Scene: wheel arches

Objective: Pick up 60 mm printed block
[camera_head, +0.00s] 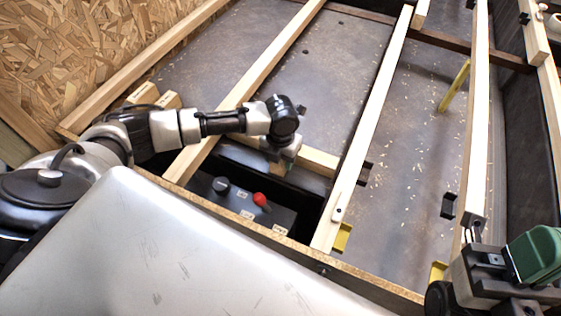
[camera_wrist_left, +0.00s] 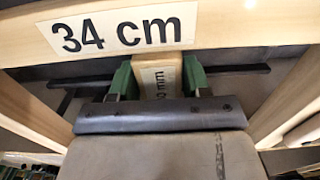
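The printed block (camera_wrist_left: 160,78) is pale wood-coloured, and the visible part of its label reads "0 mm". It lies between the two green fingers of my left gripper (camera_wrist_left: 159,83) in the left wrist view. The fingers are close along both its sides; I cannot tell if they press on it. In the head view my left gripper (camera_head: 279,156) points down at a short wooden crosspiece, and the block is not clearly visible. A green and grey assembly at the lower right looks like my right gripper (camera_head: 515,268); its finger opening is unclear.
A wooden beam labelled "34 cm" (camera_wrist_left: 120,32) crosses just beyond the block. Long wooden battens (camera_head: 365,120) divide the grey, chip-strewn floor. A dark box with a red knob (camera_head: 260,199) sits below my left gripper. A yellow bar (camera_head: 454,87) lies at the right.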

